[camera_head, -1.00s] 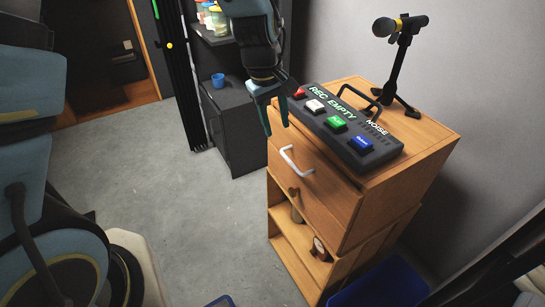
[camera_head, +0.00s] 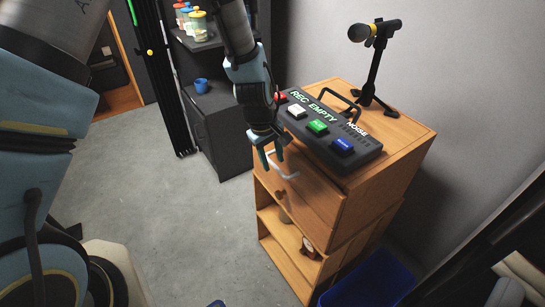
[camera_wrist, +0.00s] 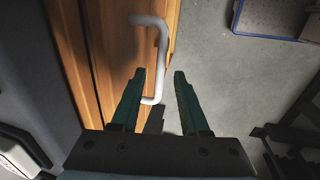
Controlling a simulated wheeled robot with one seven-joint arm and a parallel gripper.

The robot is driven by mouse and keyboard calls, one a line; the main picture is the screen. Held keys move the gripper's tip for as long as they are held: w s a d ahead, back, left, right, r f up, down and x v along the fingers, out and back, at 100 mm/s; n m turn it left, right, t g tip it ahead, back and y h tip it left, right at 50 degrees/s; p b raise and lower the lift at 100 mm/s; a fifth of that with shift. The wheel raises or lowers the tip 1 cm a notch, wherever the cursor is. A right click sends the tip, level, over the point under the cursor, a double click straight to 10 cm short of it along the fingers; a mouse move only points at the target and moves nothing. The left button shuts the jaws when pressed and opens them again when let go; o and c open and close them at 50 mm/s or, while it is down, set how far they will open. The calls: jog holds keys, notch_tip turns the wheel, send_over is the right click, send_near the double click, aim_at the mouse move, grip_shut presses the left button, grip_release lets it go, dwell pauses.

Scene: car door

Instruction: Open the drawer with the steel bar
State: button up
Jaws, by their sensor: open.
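The steel bar (camera_head: 284,167) is a pale, bent handle on the upper drawer front (camera_head: 318,190) of a wooden cabinet. The drawer looks shut. My gripper (camera_head: 270,158) is open and empty at the drawer front, beside the bar, and hides part of it. In the wrist view the bar (camera_wrist: 163,45) runs up from between my open fingers (camera_wrist: 160,74), closer to the left finger. Whether it lies at fingertip depth or beyond I cannot tell. A brown knob (camera_head: 281,195) sits on the wooden front below the bar.
A dark button box (camera_head: 325,130) with several coloured buttons and a microphone on a stand (camera_head: 376,60) are on the cabinet top. A blue bin (camera_head: 370,280) stands at its right foot. A dark cabinet with a blue mug (camera_head: 201,86) is behind. The floor left of the drawer is clear.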

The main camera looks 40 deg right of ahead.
jog(key=shift+f, duration=0.15)
jog(key=shift+c, duration=0.2)
grip_shut()
dwell(1.2)
